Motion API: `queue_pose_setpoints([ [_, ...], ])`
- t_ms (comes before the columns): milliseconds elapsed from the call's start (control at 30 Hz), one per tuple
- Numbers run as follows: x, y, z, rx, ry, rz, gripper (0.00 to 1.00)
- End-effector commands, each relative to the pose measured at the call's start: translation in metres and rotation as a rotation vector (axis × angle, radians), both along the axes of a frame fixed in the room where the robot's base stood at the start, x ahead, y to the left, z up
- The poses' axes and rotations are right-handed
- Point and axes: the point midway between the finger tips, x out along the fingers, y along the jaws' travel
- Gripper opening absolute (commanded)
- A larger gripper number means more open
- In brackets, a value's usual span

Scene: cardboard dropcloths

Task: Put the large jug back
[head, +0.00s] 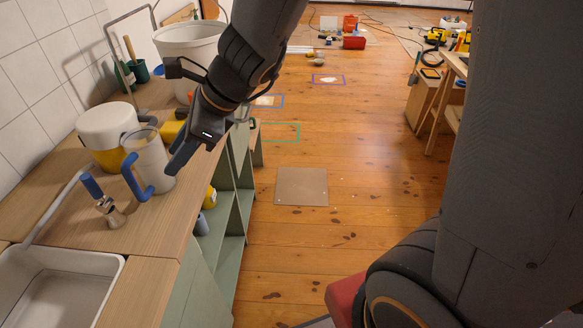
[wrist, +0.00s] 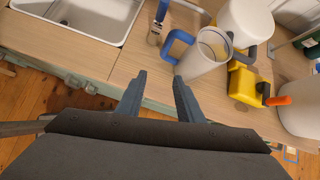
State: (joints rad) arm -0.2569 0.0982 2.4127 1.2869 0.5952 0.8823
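A tall whitish jug (head: 150,158) with a blue handle stands upright on the wooden counter, near its front edge. In the wrist view the jug (wrist: 198,58) is just beyond my fingertips, its blue handle pointing left. My gripper (head: 178,168) is beside the jug on its right in the head view, partly in front of it. In the wrist view my gripper (wrist: 160,76) has its two fingers spread with nothing between them. Whether a finger touches the jug cannot be told.
A white-topped yellow container (head: 104,128), a blue-handled tool (head: 108,205) and a large white bucket (head: 187,45) stand around the jug. A yellow item (wrist: 244,85) is close to its right. A sink (head: 58,292) is in front. Green open shelves (head: 230,215) are below.

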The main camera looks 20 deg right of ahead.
Motion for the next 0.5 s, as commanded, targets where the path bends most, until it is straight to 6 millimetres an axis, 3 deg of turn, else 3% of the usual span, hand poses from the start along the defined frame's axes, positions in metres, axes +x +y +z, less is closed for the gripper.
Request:
queue_pose_setpoints([
  [300,-0.044,-0.13,-0.055,-0.479,-0.304,0.77,0.34],
  [500,-0.063,-0.205,-0.071,-0.683,-0.421,1.284,0.34],
])
